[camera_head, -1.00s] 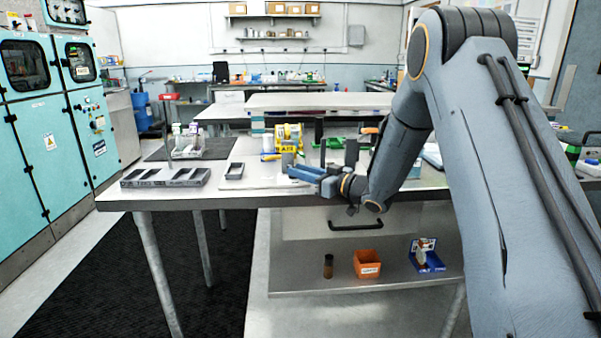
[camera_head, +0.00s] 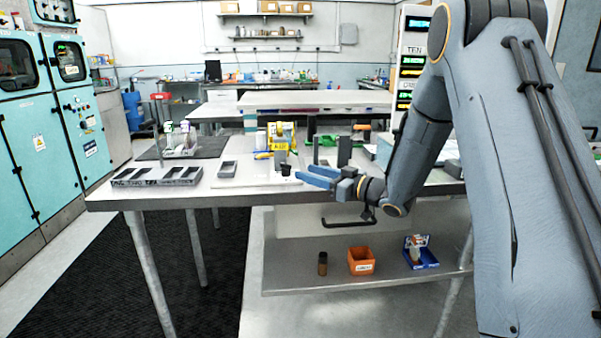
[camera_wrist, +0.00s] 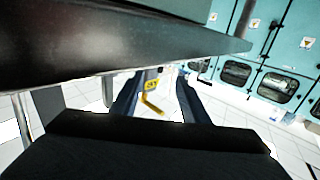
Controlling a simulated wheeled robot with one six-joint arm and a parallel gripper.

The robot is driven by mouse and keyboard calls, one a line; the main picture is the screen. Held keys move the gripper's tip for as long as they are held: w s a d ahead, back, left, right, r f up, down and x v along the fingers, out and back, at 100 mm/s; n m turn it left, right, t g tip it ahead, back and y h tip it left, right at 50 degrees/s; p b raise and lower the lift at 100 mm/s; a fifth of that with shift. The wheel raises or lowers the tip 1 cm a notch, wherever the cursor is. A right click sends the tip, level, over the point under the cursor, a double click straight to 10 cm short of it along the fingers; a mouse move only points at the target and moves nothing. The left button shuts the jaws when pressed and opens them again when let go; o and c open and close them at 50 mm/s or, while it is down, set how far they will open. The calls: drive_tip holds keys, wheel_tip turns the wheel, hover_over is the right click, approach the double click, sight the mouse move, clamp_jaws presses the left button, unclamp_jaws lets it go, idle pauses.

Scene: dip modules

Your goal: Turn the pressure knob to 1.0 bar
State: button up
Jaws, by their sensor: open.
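I cannot pick out the pressure knob or a 1.0 bar marking for sure in either view. A yellow device (camera_head: 281,137) stands on the table behind my gripper; its details are too small to read. My gripper (camera_head: 308,177) is at the table's front edge in the head view, its blue fingers pointing left, apart and empty. In the wrist view the two dark fingers of my gripper (camera_wrist: 157,88) are spread.
Teal cabinets (camera_head: 62,130) with small controls stand at the left. The table (camera_head: 235,195) holds a grey slotted tray (camera_head: 157,177) and a small dark tray (camera_head: 228,169). A drawer handle (camera_head: 349,221) juts out below my gripper. An orange bin (camera_head: 361,261) sits on the lower shelf.

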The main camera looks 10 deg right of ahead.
sight(287, 172)
drive_tip(key=shift+s+d, duration=0.45)
drive_tip(key=shift+d, duration=0.05)
drive_tip(key=shift+a, duration=0.1)
drive_tip(key=a+m+t+h+p, duration=0.1)
drive_tip(key=p, duration=0.1)
drive_tip(key=a+r+m+t+h+p, duration=0.1)
drive_tip(key=a, duration=0.1)
drive_tip(key=a+m+t+p, duration=0.1)
drive_tip(key=p, duration=0.1)
drive_tip(key=shift+w+a+r+t+h+p, duration=0.2)
drive_tip(key=shift+a+r+t+h+p, duration=0.1)
drive_tip(key=shift+a+h, duration=0.1)
drive_tip(key=s+f+m+h+p, duration=0.1)
drive_tip(key=h, duration=0.1)
drive_tip(key=s+f+m+t+h+p, duration=0.1)
drive_tip(key=h+p, duration=0.1)
drive_tip(key=s+a+m+t+h+p, duration=0.1)
drive_tip(key=m+h+p, duration=0.1)
drive_tip(key=shift+f+h, duration=0.4)
drive_tip(key=shift+p+x, duration=1.1)
drive_tip(key=shift+x, duration=2.8)
drive_tip(key=shift+c, duration=0.3)
